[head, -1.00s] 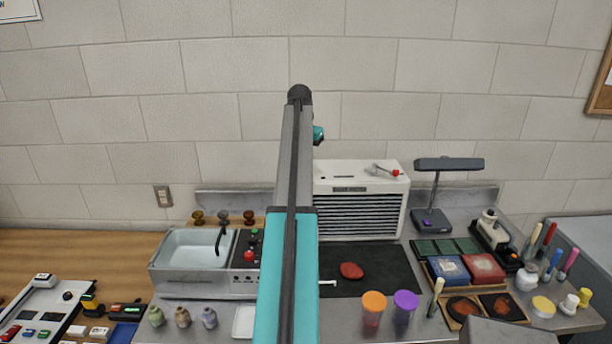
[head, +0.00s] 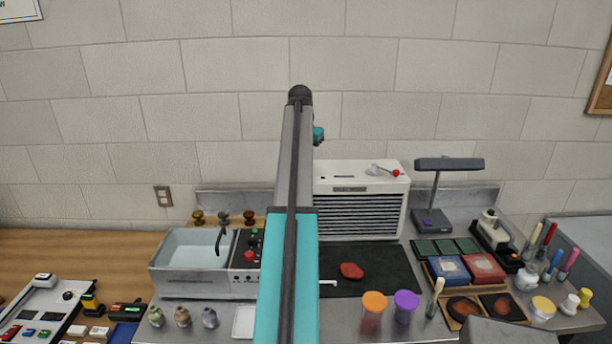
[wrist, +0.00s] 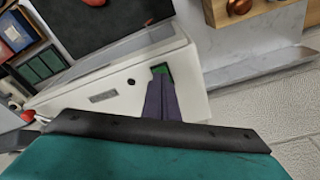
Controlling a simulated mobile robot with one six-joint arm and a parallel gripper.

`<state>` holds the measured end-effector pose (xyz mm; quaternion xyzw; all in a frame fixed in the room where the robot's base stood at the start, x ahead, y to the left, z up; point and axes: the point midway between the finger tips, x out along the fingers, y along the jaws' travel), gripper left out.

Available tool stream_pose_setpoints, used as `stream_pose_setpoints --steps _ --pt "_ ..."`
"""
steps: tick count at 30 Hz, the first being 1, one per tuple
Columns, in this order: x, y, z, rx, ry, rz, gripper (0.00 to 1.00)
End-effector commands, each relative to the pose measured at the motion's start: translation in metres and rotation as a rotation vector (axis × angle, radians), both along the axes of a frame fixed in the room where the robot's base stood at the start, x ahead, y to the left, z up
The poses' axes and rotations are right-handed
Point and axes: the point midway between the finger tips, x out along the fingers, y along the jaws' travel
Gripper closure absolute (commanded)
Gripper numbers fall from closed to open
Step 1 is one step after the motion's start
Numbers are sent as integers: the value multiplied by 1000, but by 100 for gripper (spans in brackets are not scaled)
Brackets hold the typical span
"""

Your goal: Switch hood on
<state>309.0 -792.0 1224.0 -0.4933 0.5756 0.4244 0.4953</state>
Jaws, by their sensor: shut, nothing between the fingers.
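The hood is a white box with a dark slatted front (head: 362,213) at the back of the bench. Its pale top also shows in the wrist view (wrist: 70,110). A green switch-like patch (wrist: 161,69) is set in that top near one end; my arm hides this spot in the head view. My gripper (wrist: 159,80) is shut and empty, with its dark purple fingertips right at the green patch. I cannot tell whether they touch it. A lever with a red knob (head: 396,173) stands on the hood's top right.
A dark mat (head: 390,275) with a red lump (head: 351,271) lies before the hood. A sink unit (head: 190,262) stands left, a desk lamp (head: 432,218) right. Jars with orange (head: 374,301) and purple (head: 406,299) lids stand in front. A wall rises behind.

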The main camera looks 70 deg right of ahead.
Motion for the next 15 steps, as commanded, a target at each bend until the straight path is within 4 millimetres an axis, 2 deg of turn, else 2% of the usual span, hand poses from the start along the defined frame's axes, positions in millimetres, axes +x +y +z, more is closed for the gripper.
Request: stream_pose_setpoints --steps 15 --pt "0 0 -5 0 0 0 100"
